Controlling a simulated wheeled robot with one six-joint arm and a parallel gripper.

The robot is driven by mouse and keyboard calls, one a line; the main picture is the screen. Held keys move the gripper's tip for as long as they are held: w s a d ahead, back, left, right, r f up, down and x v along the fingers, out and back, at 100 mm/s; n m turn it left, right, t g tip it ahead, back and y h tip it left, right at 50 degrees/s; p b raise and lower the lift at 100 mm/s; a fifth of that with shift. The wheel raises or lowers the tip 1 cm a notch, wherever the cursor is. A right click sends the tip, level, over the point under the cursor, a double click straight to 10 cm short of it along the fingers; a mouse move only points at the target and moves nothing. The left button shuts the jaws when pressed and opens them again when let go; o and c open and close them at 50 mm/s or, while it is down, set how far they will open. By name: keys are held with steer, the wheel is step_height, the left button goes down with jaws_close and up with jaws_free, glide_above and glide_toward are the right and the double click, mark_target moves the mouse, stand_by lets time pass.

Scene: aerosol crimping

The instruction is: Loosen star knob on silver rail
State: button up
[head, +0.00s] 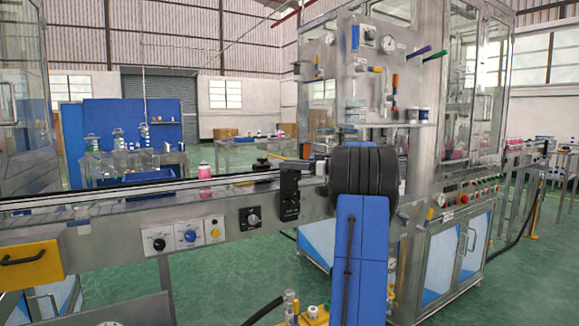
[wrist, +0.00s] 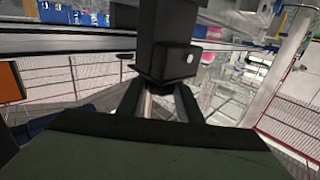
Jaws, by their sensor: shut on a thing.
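In the wrist view, the two dark fingers of my gripper (wrist: 160,92) reach up to the underside of a black block (wrist: 170,55) beside the rail. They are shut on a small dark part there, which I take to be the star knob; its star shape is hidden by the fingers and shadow. In the head view, the silver rail (head: 130,205) runs along the conveyor, with a black bracket (head: 290,190) on it just left of my black wrist. My fingertips and the knob are hidden in the head view.
A pink-filled bottle (head: 205,171) stands behind the rail. A panel with dials (head: 187,237) and a black knob box (head: 251,217) are on the conveyor's front. The steel machine cabinet (head: 450,180) stands close at right.

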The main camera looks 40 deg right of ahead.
steer(key=shift+n+g+y, duration=0.4)
steer(key=shift+n+y, duration=0.1)
steer(key=shift+y, duration=0.2)
steer(key=o, duration=1)
steer(key=shift+o, duration=0.2)
steer(key=v, duration=1.7)
steer(key=shift+s+d+r, duration=0.1)
